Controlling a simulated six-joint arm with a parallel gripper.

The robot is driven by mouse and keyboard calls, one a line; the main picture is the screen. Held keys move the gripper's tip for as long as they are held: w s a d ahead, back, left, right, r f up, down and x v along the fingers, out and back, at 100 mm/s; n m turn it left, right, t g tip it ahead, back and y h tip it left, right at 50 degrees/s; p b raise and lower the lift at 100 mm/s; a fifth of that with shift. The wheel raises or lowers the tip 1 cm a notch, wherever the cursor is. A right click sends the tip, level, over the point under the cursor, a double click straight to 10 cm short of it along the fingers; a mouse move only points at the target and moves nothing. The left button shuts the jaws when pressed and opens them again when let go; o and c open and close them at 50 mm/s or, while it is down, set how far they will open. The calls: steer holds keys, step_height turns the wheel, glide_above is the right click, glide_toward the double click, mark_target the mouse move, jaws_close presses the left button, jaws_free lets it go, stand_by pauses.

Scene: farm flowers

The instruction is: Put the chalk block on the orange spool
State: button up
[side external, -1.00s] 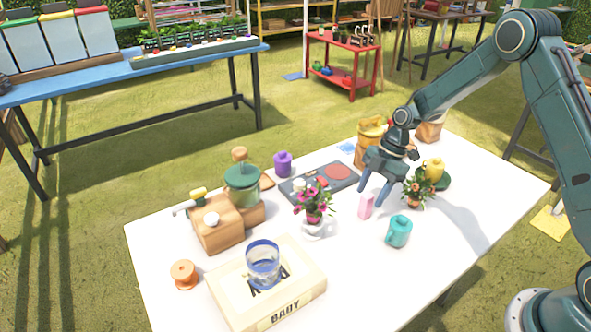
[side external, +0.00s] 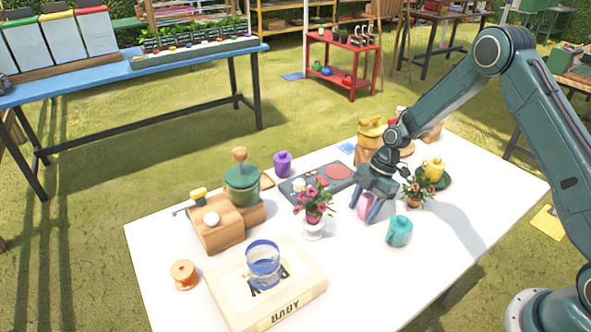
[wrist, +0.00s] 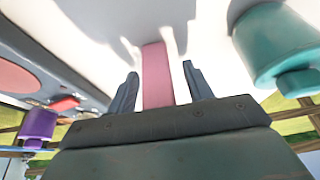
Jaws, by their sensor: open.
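The pink chalk block (side external: 366,205) stands upright on the white table. In the wrist view the pink block (wrist: 156,80) lies between my two fingers, with a gap on each side. My gripper (side external: 363,212) is open and lowered around the block, fingers pointing down. It also shows in the wrist view (wrist: 160,70). The orange spool (side external: 184,274) stands at the table's left front, well away from my gripper. The block's lower part is partly hidden by the fingers in the side view.
A teal mug (side external: 399,231) stands close to the right of my gripper. A flower vase (side external: 313,228) stands to its left, and a potted plant (side external: 416,190) to its right. A cream crate (side external: 290,310) with a glass (side external: 263,266) is between block and spool.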

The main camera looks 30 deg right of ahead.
jaws_close()
steer(key=shift+r, duration=0.15)
step_height(320, 180, up, 20)
stand_by(0.8)
stand_by(0.5)
